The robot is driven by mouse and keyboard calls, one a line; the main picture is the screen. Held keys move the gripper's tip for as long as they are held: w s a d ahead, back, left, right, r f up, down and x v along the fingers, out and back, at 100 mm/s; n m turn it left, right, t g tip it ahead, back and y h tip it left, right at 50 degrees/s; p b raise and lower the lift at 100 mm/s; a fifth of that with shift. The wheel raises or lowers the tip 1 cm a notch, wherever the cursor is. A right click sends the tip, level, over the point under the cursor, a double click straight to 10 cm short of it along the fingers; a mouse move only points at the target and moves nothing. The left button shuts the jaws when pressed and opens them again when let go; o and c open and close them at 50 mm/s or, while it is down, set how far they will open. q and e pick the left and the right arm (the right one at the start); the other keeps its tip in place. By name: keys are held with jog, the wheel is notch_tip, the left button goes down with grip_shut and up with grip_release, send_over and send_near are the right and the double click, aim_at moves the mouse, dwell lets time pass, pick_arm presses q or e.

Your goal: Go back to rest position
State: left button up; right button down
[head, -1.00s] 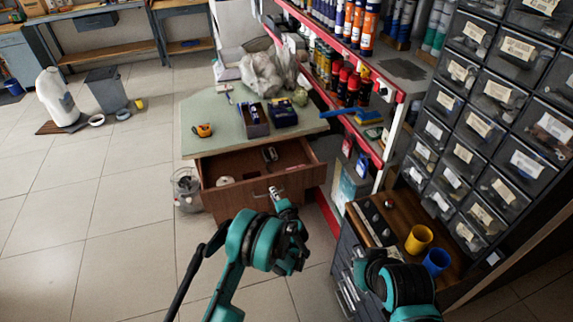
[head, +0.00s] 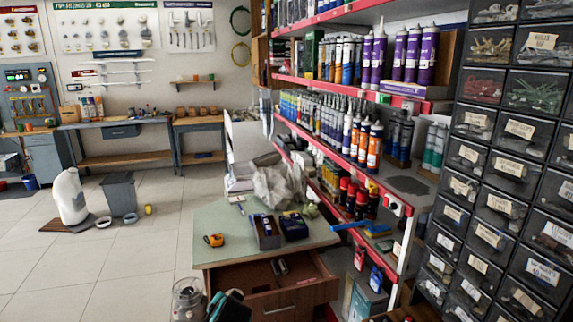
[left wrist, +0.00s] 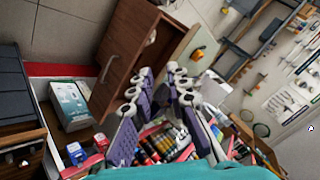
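My left gripper (left wrist: 159,72) shows in the left wrist view, its two purple-padded fingers apart with nothing between them. Behind them are the wooden drawer (left wrist: 128,55) and shelves of bottles. In the head view only a dark and teal piece of my left arm (head: 229,306) shows at the bottom edge, in front of the open drawer (head: 285,302). The left gripper's fingers cannot be made out there. My right arm and right gripper are out of view.
A green-topped table (head: 222,224) holds a tape measure (head: 214,240), small bins and a plastic bag (head: 280,185). A red-edged shelf rack (head: 340,157) and labelled drawer bins (head: 500,203) stand to the right.

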pick_arm(q)
jog(key=s+a+n+g+h, duration=0.1)
jog(key=s+n, duration=0.4)
jog(key=s, duration=1.9)
jog(key=shift+s+f+g+h, duration=0.15)
jog(key=shift+f+g+h, duration=0.35)
jog(key=shift+h, duration=0.6)
